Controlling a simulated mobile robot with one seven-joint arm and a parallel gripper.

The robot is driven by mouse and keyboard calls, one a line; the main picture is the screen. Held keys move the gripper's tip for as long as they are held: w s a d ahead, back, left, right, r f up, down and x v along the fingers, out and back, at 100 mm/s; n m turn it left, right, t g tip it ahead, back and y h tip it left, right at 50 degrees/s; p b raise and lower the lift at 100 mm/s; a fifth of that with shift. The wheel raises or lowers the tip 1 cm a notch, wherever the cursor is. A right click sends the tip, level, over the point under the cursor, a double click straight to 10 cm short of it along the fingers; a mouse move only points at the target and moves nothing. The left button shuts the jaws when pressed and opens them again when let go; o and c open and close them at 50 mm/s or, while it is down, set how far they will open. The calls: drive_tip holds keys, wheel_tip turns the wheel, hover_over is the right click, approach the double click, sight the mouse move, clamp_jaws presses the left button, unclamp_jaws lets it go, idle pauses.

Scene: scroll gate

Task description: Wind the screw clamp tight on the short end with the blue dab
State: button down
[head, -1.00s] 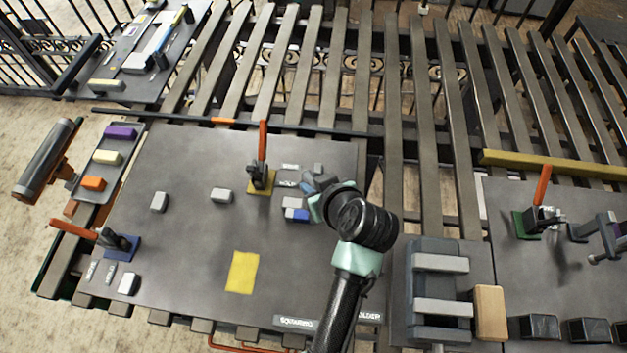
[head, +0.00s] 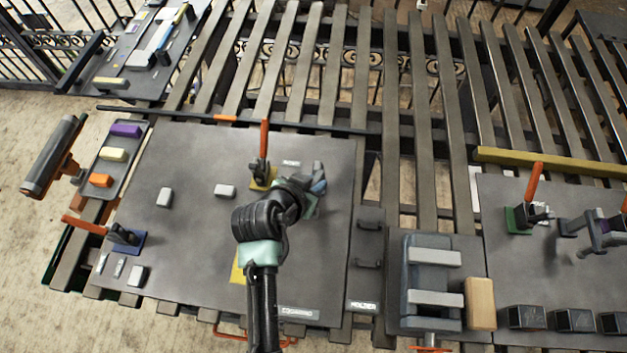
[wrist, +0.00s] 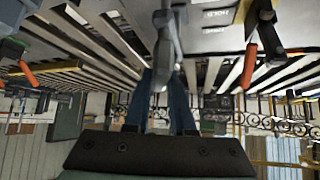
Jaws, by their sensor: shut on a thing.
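My gripper (head: 314,190) is over the upper right of the large grey board, partly hidden by my own wrist. In the wrist view my two dark blue fingers (wrist: 161,100) are shut on a grey metal part (wrist: 166,40). It looks like part of a screw clamp, but I cannot tell for certain. Its far end reaches toward the board by a "HOLD" label. The blue-dabbed short end is not visible now; my arm covers that area. Another grey clamp-like thing with a purple spot (head: 590,235) stands on the right board.
An orange-handled toggle clamp (head: 262,160) on a yellow pad stands just left of my gripper. Another (head: 118,234) sits on a blue pad. A grey vise (head: 432,285) and wooden block (head: 480,303) stand right.

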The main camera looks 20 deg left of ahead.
drive_tip(key=m+h+b, duration=0.1)
drive_tip(key=m, duration=0.1)
drive_tip(key=m+g+h+b, duration=0.1)
drive_tip(key=m+h+b, duration=0.1)
drive_tip(key=shift+w+a+f+m, duration=0.1)
drive_tip(key=shift+a+m, duration=0.05)
drive_tip(key=shift+m, duration=0.15)
drive_tip(key=m+g+h+b, duration=0.1)
drive_tip(key=m+b, duration=0.1)
drive_tip(key=m+g+h+b, duration=0.1)
drive_tip(key=m+h+b, duration=0.1)
drive_tip(key=m, duration=0.1)
drive_tip(key=shift+m+g+h, duration=0.3)
drive_tip(key=shift+g, duration=0.1)
drive_tip(key=m+g, duration=0.1)
drive_tip(key=m+h, duration=0.1)
drive_tip(key=shift+r+m+g+b, duration=0.2)
drive_tip(key=shift+m+g+b, duration=0.1)
drive_tip(key=shift+g+b, duration=0.1)
drive_tip(key=m+g+p, duration=0.1)
drive_tip(key=m+g, duration=0.2)
drive_tip(key=shift+m+h, duration=0.4)
drive_tip(key=m+g, duration=0.2)
drive_tip(key=m, duration=0.1)
drive_tip(key=shift+f, duration=0.1)
drive_tip(key=shift+m+g+b, duration=0.65)
drive_tip(key=shift+m+g, duration=0.05)
drive_tip(key=shift+m+y, duration=0.3)
drive_tip(key=c, duration=0.8)
unclamp_jaws()
